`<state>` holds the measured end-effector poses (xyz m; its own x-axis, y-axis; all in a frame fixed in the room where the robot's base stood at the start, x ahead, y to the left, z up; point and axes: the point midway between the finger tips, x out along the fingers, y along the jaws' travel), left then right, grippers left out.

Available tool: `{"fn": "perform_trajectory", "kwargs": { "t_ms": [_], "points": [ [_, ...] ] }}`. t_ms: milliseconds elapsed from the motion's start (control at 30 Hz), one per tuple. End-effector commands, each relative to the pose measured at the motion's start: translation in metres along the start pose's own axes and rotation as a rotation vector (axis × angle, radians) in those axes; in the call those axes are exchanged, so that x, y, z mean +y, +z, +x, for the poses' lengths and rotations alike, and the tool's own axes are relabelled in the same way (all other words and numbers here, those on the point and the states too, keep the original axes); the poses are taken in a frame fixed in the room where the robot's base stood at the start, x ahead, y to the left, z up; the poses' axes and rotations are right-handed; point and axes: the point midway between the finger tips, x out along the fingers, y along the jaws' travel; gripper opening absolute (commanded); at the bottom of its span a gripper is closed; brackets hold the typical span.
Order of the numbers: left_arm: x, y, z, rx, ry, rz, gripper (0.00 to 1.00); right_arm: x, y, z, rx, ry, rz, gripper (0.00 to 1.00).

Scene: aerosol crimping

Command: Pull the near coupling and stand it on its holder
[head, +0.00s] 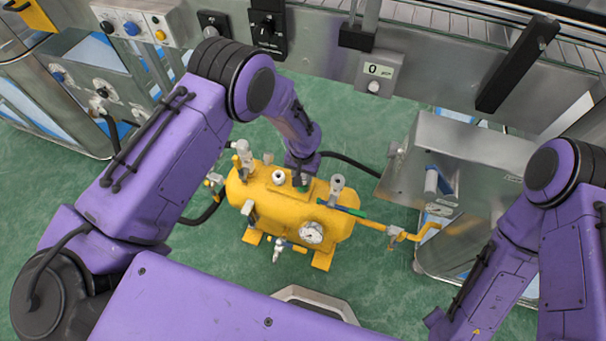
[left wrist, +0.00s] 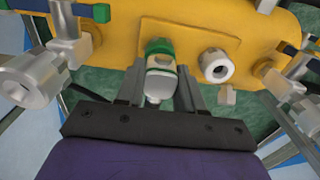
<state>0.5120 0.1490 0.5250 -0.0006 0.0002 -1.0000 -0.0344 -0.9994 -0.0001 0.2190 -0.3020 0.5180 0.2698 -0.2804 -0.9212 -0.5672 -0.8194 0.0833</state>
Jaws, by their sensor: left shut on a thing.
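A yellow tank (head: 325,222) lies on the green floor in the middle of the head view. My left gripper (head: 301,180) reaches down to its top from the far side. In the left wrist view, its two fingers (left wrist: 158,90) are shut on a coupling (left wrist: 159,62) with a green collar and a pale body. The green end lies toward the tank; I cannot tell whether it is still seated. A small green part of it shows below the gripper (head: 303,188) in the head view. A pale round socket (left wrist: 215,66) stands beside the coupling. I cannot identify the holder for certain.
Metal valves (left wrist: 30,80) flank the coupling on the tank. A pressure gauge (head: 312,232) sits on its near side. A yellow pipe (head: 370,222) runs right toward a metal cabinet (head: 445,165). A black hose (head: 350,163) crosses behind the tank. A steel machine (head: 330,60) bounds the back.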

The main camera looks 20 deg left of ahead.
Motion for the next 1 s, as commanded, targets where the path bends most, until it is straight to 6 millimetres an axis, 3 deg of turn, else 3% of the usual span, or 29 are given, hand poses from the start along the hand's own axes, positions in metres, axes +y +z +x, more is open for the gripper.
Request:
{"fn": "perform_trajectory", "kwargs": {
  "t_ms": [1000],
  "points": [
    [0.0000, -0.0002, 0.0095, 0.000, 0.000, 0.000, 0.00, -0.0005, 0.0023, 0.0056, 0.000, 0.000, 0.000, 0.43]
  ]
}}
